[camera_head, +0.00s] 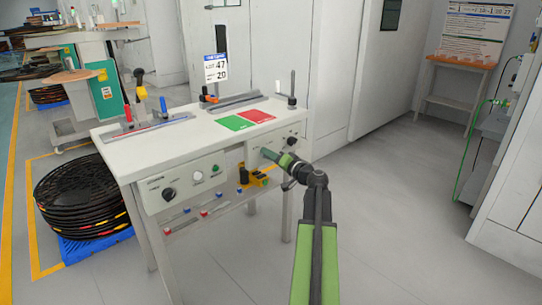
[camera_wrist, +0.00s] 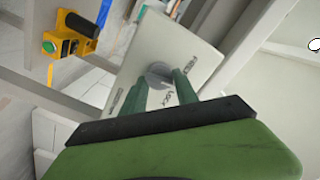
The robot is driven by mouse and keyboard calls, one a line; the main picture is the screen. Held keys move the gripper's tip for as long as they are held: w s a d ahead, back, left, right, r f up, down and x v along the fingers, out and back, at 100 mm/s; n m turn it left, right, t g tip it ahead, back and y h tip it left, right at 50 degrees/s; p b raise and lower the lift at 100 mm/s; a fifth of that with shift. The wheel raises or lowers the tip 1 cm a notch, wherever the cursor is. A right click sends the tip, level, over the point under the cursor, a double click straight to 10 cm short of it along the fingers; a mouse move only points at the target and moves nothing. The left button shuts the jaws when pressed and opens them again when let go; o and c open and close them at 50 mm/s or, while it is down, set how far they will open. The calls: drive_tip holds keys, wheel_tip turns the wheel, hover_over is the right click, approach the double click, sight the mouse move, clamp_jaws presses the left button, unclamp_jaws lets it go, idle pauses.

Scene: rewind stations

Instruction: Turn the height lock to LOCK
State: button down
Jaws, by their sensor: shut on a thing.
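The height lock is a round grey knob (camera_wrist: 158,73) on a pale panel (camera_wrist: 150,35), seen in the wrist view. The word LOCK is printed beside the knob and FREE is printed higher up near the panel's edge. My gripper (camera_wrist: 160,80) has one green finger on each side of the knob and is shut on it. The knob's pointer cannot be made out. In the head view my gripper (camera_head: 268,154) reaches the front panel of the white worktable (camera_head: 160,140) and hides the knob.
A yellow device with a black handle and green button (camera_wrist: 75,30) hangs beside the panel; it also shows under the table front (camera_head: 258,178). A stack of black reels (camera_head: 82,200) stands left of the table. The floor (camera_head: 400,200) to the right is clear.

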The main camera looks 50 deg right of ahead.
drive_tip(key=m, duration=1)
drive_tip(key=shift+a+f+m, duration=0.1)
drive_tip(key=shift+f+m, duration=0.15)
drive_tip(key=shift+m, duration=0.15)
idle(0.4)
drive_tip(key=c, duration=0.9)
unclamp_jaws()
drive_tip(key=shift+c, duration=0.2)
drive_tip(key=s+a, duration=0.1)
drive_tip(key=s, duration=1.6)
drive_tip(key=shift+s, duration=0.2)
